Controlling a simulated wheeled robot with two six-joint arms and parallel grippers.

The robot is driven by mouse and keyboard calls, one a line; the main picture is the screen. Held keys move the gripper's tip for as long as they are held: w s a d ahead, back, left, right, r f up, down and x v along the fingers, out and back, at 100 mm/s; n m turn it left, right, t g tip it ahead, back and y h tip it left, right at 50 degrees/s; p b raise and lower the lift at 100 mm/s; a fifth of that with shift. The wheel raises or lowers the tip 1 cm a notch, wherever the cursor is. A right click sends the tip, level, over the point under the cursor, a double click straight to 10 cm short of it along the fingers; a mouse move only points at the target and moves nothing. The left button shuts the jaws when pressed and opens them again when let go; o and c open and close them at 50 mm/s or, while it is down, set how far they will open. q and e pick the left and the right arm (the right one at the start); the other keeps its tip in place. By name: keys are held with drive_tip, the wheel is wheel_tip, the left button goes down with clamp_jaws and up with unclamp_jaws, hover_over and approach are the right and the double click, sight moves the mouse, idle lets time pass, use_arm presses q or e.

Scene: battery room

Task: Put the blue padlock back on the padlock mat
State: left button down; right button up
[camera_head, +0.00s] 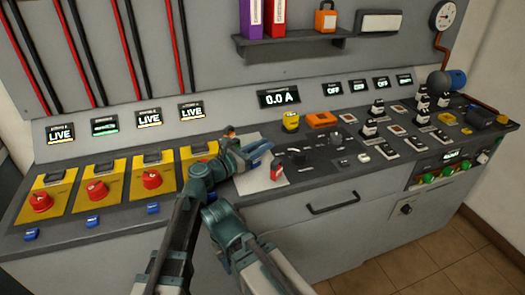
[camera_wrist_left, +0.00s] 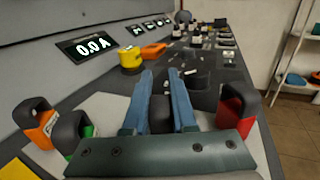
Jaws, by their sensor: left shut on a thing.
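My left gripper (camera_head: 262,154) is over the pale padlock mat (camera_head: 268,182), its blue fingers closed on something. In the left wrist view the two fingers (camera_wrist_left: 160,82) hold a dark grey rounded part (camera_wrist_left: 160,114), which looks like a padlock shackle. The blue padlock's body cannot be made out apart from the blue fingers, and I cannot tell whether it touches the mat. A red padlock (camera_wrist_left: 238,106) stands to the right of the fingers, and also shows in the head view (camera_head: 276,173). An orange padlock (camera_wrist_left: 38,122) and a green one (camera_wrist_left: 88,131) stand left. My right gripper is out of view.
Yellow plates with red rotary switches (camera_head: 152,179) lie left of the mat. A shelf (camera_head: 290,42) hangs on the panel above.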

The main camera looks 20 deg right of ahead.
use_arm(q)
drive_tip(key=shift+f, duration=0.1)
drive_tip(key=c, duration=0.7)
unclamp_jaws()
drive_tip(key=shift+r, duration=0.3)
drive_tip(key=v, duration=1.2)
drive_tip(key=shift+f, duration=0.15)
drive_tip(key=shift+s, duration=0.1)
